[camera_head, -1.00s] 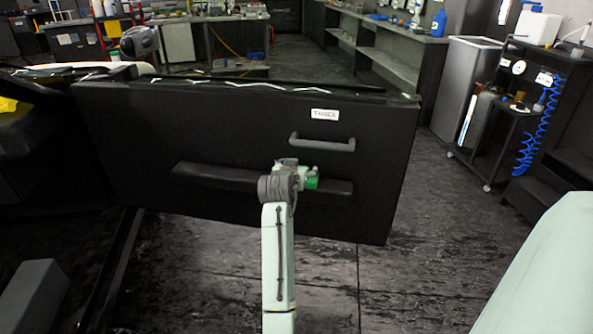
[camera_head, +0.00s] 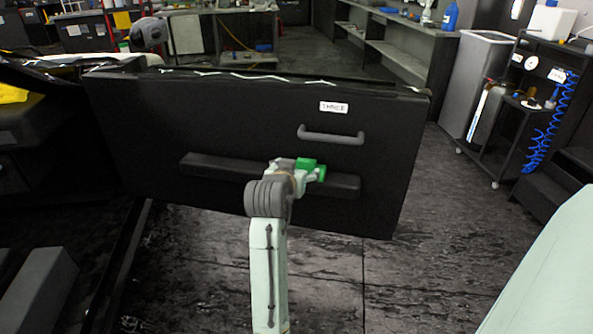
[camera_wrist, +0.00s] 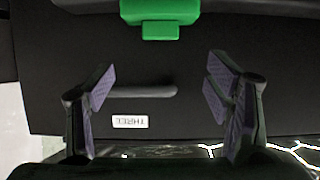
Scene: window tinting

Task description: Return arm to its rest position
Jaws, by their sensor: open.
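My arm rises from the bottom of the head view, with my gripper (camera_head: 308,172) at its end in front of a large dark door panel (camera_head: 230,130). The panel has a white label reading THREE (camera_head: 334,107), a grey bar handle (camera_head: 331,136) and a long dark ledge (camera_head: 215,166). In the wrist view my gripper (camera_wrist: 161,82) has its two fingers spread wide, with nothing between them. The label (camera_wrist: 130,121) and handle (camera_wrist: 143,92) appear upside down beyond the fingers. A green part (camera_wrist: 160,14) shows at the top; I cannot tell whether it is mine.
Dark shelves (camera_head: 390,50) and a bench with a blue bottle (camera_head: 450,17) stand behind. A cart with a coiled blue hose (camera_head: 550,120) is at the right. A pale green surface (camera_head: 545,275) fills the lower right. Floor (camera_head: 440,185) is clear right of the panel.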

